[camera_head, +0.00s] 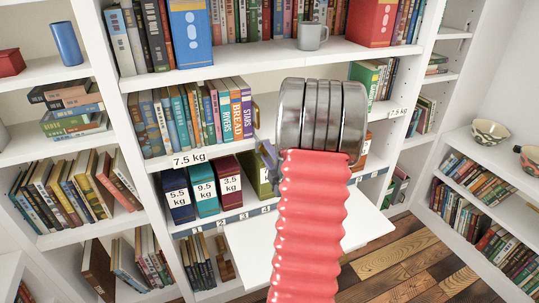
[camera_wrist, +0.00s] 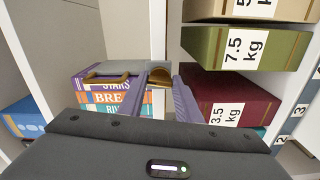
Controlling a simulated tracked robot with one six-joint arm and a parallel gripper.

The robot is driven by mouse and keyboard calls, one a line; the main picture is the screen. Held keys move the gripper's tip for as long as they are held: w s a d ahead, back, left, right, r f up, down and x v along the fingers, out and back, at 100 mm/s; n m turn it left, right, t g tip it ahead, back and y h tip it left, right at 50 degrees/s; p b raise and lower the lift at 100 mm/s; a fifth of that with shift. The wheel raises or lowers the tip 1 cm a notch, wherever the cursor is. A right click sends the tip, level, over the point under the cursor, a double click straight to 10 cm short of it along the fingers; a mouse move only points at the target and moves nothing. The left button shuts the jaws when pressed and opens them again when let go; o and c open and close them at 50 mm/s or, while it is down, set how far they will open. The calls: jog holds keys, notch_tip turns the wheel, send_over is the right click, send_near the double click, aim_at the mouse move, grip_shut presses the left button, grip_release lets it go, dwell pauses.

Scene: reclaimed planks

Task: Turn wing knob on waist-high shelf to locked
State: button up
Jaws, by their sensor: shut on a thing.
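My gripper (camera_wrist: 163,76) shows two purple fingers in the wrist view, shut on a small gold piece (camera_wrist: 160,80) at the edge of a white shelf board. I take this piece for the wing knob, but its shape is mostly hidden by the fingers, and I cannot tell which way it is turned. A grey item with a curved gold bar (camera_wrist: 107,78) lies just left of the fingers, beside the books. In the head view my arm hides the knob, and only a bit of my gripper (camera_head: 268,155) shows in front of the lower boxes.
Upright books (camera_head: 203,115) stand left of my arm, above a shelf edge labelled 7.5 kg (camera_head: 189,159). Labelled boxes, including a dark red one (camera_head: 228,183) and an olive one (camera_wrist: 238,48), sit close by. A white board (camera_head: 360,232) juts out low down.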

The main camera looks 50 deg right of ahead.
jog(key=shift+f+n, duration=0.25)
jog(key=shift+n, duration=0.55)
jog(key=shift+s, duration=0.1)
jog(key=o, duration=1)
jog(key=shift+r, duration=0.15)
jog(key=shift+o, duration=0.2)
jog(key=shift+a, duration=0.1)
